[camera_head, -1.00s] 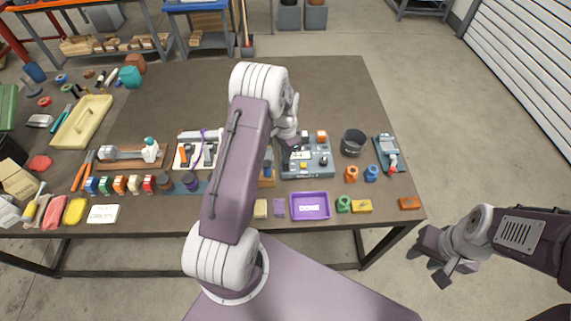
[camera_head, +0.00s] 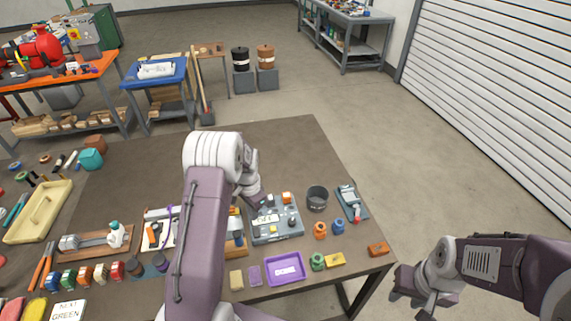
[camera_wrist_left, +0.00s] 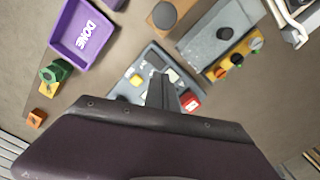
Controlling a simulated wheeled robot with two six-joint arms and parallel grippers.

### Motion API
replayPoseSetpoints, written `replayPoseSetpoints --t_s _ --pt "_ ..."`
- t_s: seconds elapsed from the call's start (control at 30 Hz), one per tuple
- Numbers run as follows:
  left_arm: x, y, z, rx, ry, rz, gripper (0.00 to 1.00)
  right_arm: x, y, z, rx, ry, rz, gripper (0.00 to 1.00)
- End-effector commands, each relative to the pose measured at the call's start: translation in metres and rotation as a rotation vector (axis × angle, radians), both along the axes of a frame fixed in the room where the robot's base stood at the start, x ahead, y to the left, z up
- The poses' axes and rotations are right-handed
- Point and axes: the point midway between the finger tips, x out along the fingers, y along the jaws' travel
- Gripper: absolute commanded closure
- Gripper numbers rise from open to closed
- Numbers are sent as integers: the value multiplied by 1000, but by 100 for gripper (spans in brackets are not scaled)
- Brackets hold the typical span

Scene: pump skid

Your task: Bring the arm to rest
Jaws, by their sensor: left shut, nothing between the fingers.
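My left arm reaches over the table (camera_head: 290,150) in the head view. Its gripper (camera_head: 262,202) is partly hidden by the wrist and hangs over the left side of the grey panel box (camera_head: 278,222). In the left wrist view the gripper (camera_wrist_left: 160,92) is shut and empty, in front of the same grey panel with its yellow and red buttons; whether it touches cannot be told. My right gripper (camera_head: 415,298) hangs off the table's right side, empty; its finger opening is unclear.
A purple DONE tray (camera_head: 285,269), a black cup (camera_head: 317,198) and a grey device (camera_head: 351,201) stand near the left gripper. Small coloured parts, tools and a yellow tray (camera_head: 38,212) crowd the left. The table's back is bare.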

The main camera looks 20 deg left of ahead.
Motion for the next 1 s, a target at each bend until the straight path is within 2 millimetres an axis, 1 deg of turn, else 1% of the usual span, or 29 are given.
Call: replayPoseSetpoints --t_s 0.1,0.17,0.23,0.27,0.3,0.37,0.4,0.47,0.5,0.53,0.57,0.6,0.67,0.7,0.73,0.77,0.83,1.0 --pt "1 -3 0 0 -1 -8 100 0 0 -1 0 0 0 64" --pt "10 -8 11 7 -29 -23 100 0 0 -2 0 0 0 64" --pt "24 -19 40 20 -92 -55 100 0 0 -4 0 0 0 64" --pt "24 -28 55 23 -113 -75 100 0 0 -6 0 0 0 64" --pt "18 -41 74 25 -134 -101 100 0 0 -8 0 0 0 64" --pt "-2 -62 97 22 -158 -120 100 0 0 -10 0 0 0 64" --pt "-19 -74 108 17 -170 -109 100 0 0 -12 0 0 0 64" --pt "-52 -91 120 4 -181 -61 100 0 0 -14 0 0 0 64" --pt "-76 -100 123 -6 -182 -13 100 0 0 -15 0 0 0 64" --pt "-94 -105 123 -13 -179 30 100 0 0 -15 0 0 0 64" --pt "-111 -108 121 -21 -174 76 100 0 0 -16 0 0 0 64" --pt "-133 -111 117 -27 -161 143 100 0 0 -16 0 0 0 64" --pt "-163 -111 107 -34 -132 253 100 0 0 -15 0 0 0 64" --pt "-179 -111 99 -35 -104 326 100 0 0 -15 0 0 0 64" --pt "-188 -111 94 -34 -85 379 100 0 0 -15 0 0 0 64" --pt "-191 -110 91 -35 -81 423 100 0 0 -15 0 0 0 64" --pt "-186 -110 93 -42 -97 492 100 0 0 -15 0 0 0 64" --pt "-185 -110 93 -44 -98 524 100 0 0 -15 0 0 0 64"
